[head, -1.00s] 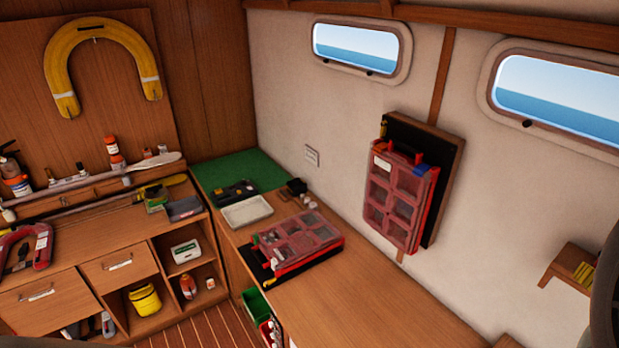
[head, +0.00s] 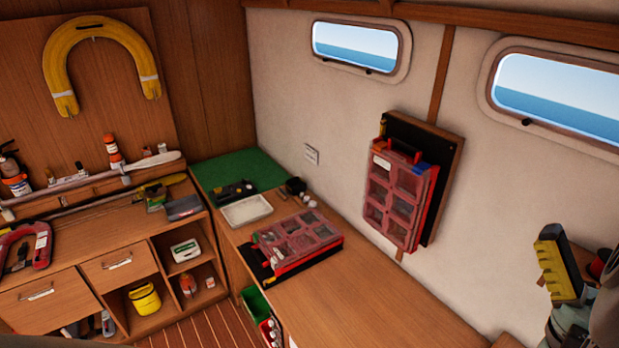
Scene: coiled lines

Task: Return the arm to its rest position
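The end of my arm shows at the right edge of the head view. My gripper (head: 565,268) seems to be the yellow ridged piece with dark parts beside it. It stands in front of the right wall, below the right window. Dark, grey and red parts crowd behind it and run out of the frame. Its fingertips are not clear, so I cannot tell whether it is open or shut. I see nothing clearly held in it.
The wooden bench (head: 345,305) is clear toward the front. A red organizer case (head: 300,238) and a pale tray (head: 247,211) lie on it. Another red case (head: 398,195) hangs on the wall. A cabinet (head: 75,262) stands at left.

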